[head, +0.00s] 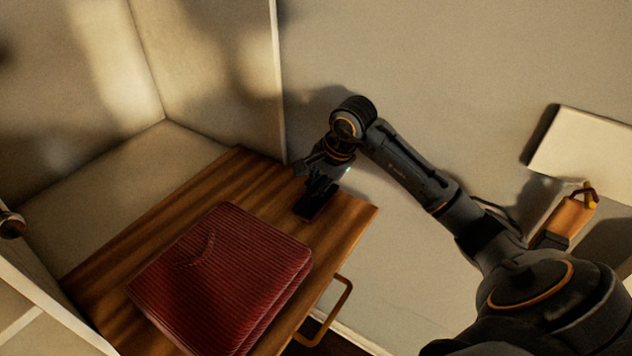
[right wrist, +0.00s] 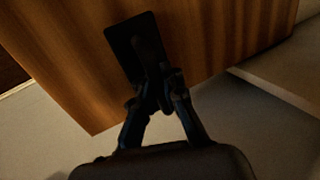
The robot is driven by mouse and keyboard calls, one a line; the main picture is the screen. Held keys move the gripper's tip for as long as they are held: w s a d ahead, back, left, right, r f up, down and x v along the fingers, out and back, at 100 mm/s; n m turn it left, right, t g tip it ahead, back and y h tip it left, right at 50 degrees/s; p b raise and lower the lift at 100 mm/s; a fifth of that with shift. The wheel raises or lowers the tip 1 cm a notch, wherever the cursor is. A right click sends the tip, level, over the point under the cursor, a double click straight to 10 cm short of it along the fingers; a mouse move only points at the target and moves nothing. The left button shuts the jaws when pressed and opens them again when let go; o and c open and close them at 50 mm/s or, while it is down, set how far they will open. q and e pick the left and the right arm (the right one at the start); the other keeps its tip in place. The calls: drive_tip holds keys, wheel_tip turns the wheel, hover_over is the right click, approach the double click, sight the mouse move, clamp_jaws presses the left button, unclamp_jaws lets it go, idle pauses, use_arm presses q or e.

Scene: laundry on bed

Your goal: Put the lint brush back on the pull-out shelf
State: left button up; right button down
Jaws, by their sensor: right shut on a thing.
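The dark lint brush (head: 313,205) is at the far right corner of the wooden pull-out shelf (head: 352,216). My right gripper (head: 320,181) is shut on its handle. In the right wrist view the brush's flat black head (right wrist: 132,45) points away from the fingers (right wrist: 158,92), over the wood grain (right wrist: 215,45). I cannot tell whether the brush rests on the shelf or is just above it. My left gripper is not in view.
A folded dark red ribbed cloth (head: 222,278) covers much of the shelf's near part. The cabinet's side panel (head: 225,75) stands behind the shelf. A brass handle (head: 336,312) sticks out at the shelf's front. Bare wood lies between cloth and brush.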

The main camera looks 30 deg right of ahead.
drive_tip(key=shift+f, duration=0.15)
drive_tip(key=shift+f+b, duration=0.2)
drive_tip(key=shift+b, duration=0.15)
drive_tip(key=c, duration=1.4)
unclamp_jaws()
drive_tip(key=shift+r, duration=0.1)
drive_tip(key=shift+r, duration=0.4)
drive_tip(key=b+v, duration=0.1)
drive_tip(key=v, duration=1)
drive_tip(key=shift+s+r+b, duration=0.2)
drive_tip(key=shift+b, duration=0.15)
